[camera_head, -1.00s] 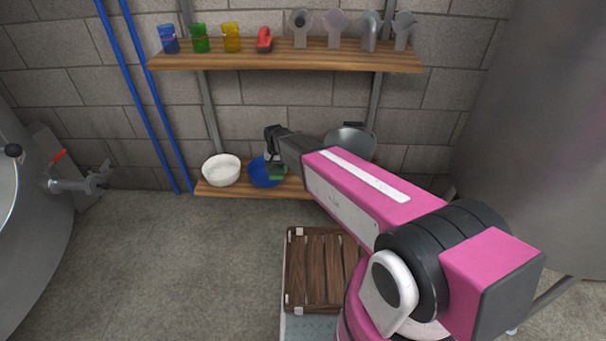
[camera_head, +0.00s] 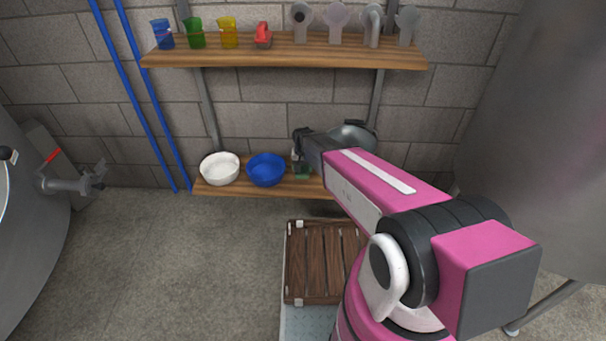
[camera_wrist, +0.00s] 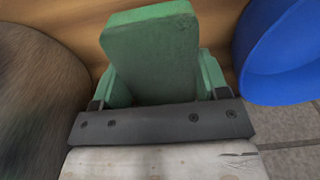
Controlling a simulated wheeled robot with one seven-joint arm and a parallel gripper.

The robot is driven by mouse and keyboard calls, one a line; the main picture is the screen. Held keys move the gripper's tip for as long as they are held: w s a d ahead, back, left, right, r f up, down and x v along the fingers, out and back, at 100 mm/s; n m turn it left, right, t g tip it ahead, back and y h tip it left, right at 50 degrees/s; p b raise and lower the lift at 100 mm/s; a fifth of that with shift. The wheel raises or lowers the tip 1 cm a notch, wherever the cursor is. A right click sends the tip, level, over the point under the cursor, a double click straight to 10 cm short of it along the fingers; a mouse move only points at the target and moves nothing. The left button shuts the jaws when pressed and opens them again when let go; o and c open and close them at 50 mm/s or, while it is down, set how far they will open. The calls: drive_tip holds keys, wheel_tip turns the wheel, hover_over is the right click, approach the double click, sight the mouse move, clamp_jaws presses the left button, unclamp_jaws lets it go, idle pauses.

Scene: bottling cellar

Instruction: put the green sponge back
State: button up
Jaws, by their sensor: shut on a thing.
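The green sponge (camera_wrist: 150,45) is held between the fingers of my gripper (camera_wrist: 155,88), which is shut on it. In the head view a little of the sponge (camera_head: 302,177) shows under my gripper (camera_head: 301,167), low over the lower wooden shelf (camera_head: 240,190). The gripper is just right of the blue bowl (camera_head: 266,170). The wrist view shows the sponge over wood, with the blue bowl (camera_wrist: 285,55) close on its right. I cannot tell whether the sponge touches the shelf.
A white bowl (camera_head: 220,169) stands left of the blue one. The upper shelf (camera_head: 290,56) holds jugs, a red-handled thing and grey fittings. A slatted crate (camera_head: 318,262) is below. Large tanks flank both sides.

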sight(303, 166)
drive_tip(key=shift+d+f, duration=0.15)
drive_tip(key=shift+f, duration=1.9)
drive_tip(key=shift+f, duration=0.1)
drive_tip(key=o, duration=0.9)
wheel_tip(303, 166, up, 12)
drive_tip(key=shift+r, duration=0.1)
